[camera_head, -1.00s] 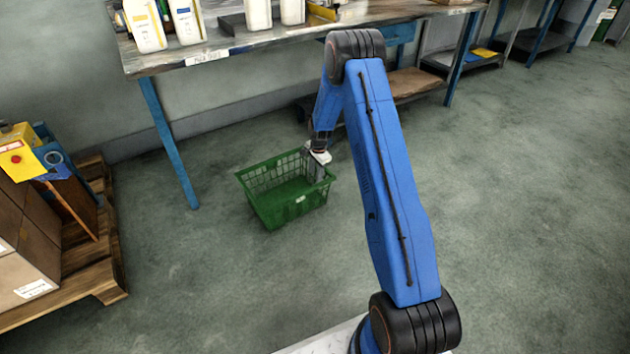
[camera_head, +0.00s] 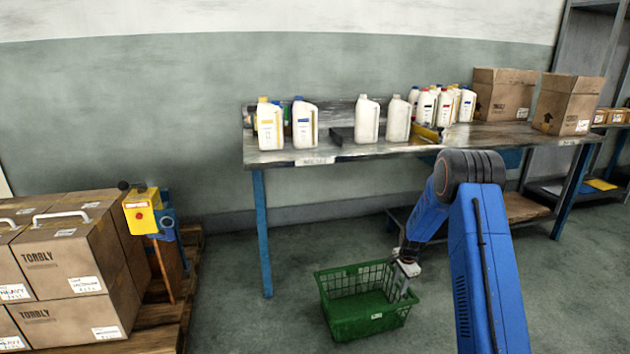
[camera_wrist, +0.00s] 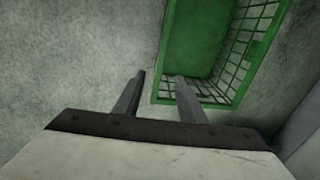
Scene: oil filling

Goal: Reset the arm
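My blue arm reaches down at the right of the head view, and my gripper (camera_head: 404,286) is at the right rim of a green basket (camera_head: 365,325). In the wrist view my gripper (camera_wrist: 158,84) has its two fingers apart with nothing between them but the floor and the edge of the basket (camera_wrist: 193,48). One finger is over the basket side and the other over the floor. The basket stands upright on the floor and looks empty. I cannot tell whether the fingers touch its rim.
A workbench (camera_head: 330,152) with white bottles (camera_head: 367,119) and cardboard boxes (camera_head: 565,103) stands behind the basket. Stacked boxes (camera_head: 75,262) on a pallet (camera_head: 160,335) stand at the left, beside a yellow and blue device (camera_head: 143,212). Floor around the basket is clear.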

